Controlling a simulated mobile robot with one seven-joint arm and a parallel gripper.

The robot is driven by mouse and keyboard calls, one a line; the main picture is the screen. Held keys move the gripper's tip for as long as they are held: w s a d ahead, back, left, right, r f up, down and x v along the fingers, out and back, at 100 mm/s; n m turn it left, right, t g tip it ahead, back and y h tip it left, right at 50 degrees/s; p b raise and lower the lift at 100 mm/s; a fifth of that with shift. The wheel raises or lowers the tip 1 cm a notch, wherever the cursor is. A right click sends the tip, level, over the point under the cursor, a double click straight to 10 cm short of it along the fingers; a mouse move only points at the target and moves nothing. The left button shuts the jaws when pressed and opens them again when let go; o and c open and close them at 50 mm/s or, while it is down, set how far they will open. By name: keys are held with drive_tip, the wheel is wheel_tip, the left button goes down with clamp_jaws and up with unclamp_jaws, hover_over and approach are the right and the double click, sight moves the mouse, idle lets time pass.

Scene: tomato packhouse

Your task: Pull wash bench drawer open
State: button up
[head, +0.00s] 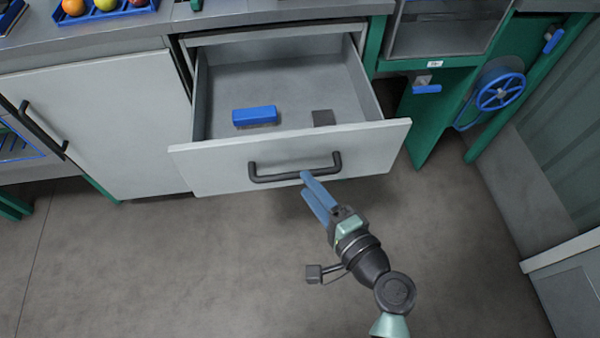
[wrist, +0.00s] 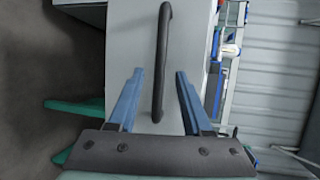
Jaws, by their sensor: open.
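The wash bench drawer (head: 350,143) stands well out from the bench, with its inside in view from above. Its pale front carries a dark bar handle (head: 295,174). My gripper (head: 306,185) is in front of the drawer at the right part of the handle, with its blue fingers pointing at the front. In the wrist view, the handle (wrist: 162,60) runs upright in the picture, and its near end lies between the two parted fingertips of my gripper (wrist: 159,72). The fingers are open, and I see neither one clearly pressing on the handle.
A blue brush (head: 255,116) and a small dark block (head: 323,118) lie in the drawer. A pale cabinet door (head: 105,120) with a dark handle is to the left. A green frame with a blue handwheel (head: 500,92) stands to the right. The floor (head: 180,270) in front is clear.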

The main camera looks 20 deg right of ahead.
drive_tip(key=a+v, duration=0.1)
drive_tip(key=v, duration=0.7)
drive_tip(key=shift+d, duration=0.45)
drive_tip(key=shift+w, duration=0.1)
